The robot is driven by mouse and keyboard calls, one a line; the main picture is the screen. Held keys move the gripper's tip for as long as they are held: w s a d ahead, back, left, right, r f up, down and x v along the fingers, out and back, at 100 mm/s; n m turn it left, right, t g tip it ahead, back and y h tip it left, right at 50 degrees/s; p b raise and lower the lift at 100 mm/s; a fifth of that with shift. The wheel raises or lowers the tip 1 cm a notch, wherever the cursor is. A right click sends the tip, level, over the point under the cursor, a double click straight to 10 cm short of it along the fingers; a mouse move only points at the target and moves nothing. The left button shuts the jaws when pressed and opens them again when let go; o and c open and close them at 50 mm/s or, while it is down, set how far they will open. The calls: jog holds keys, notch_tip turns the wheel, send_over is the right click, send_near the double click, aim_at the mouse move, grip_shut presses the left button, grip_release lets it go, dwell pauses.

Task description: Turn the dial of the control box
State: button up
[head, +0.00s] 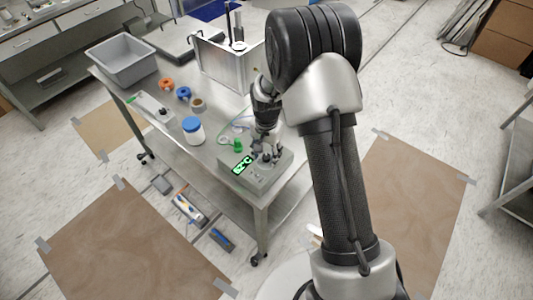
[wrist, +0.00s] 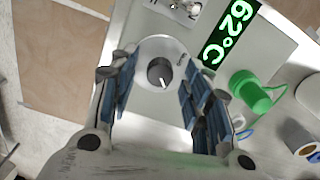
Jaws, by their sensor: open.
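The control box (head: 257,178) is a grey metal box at the near corner of the steel cart. Its green display reads 62°C and shows large in the wrist view (wrist: 233,30). The dial (wrist: 160,71) is a round dark grey knob with a white pointer line, on a pale round plate beside the display. My gripper (wrist: 158,88) is open with its blue-padded fingers on either side of the dial, apart from it in the picture. In the head view my gripper (head: 268,150) is over the box and hides the dial there. The height of the fingertips is unclear.
A white jar with a blue lid (head: 193,130), tape rolls (head: 183,93) and a grey bin (head: 122,62) are on the cart (head: 215,112). A metal container (head: 222,65) stands behind.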

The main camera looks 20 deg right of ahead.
grip_shut()
dwell(0.6)
jog(key=shift+n, duration=0.3)
jog(key=n, duration=1.3)
jog(key=shift+n, duration=2.1)
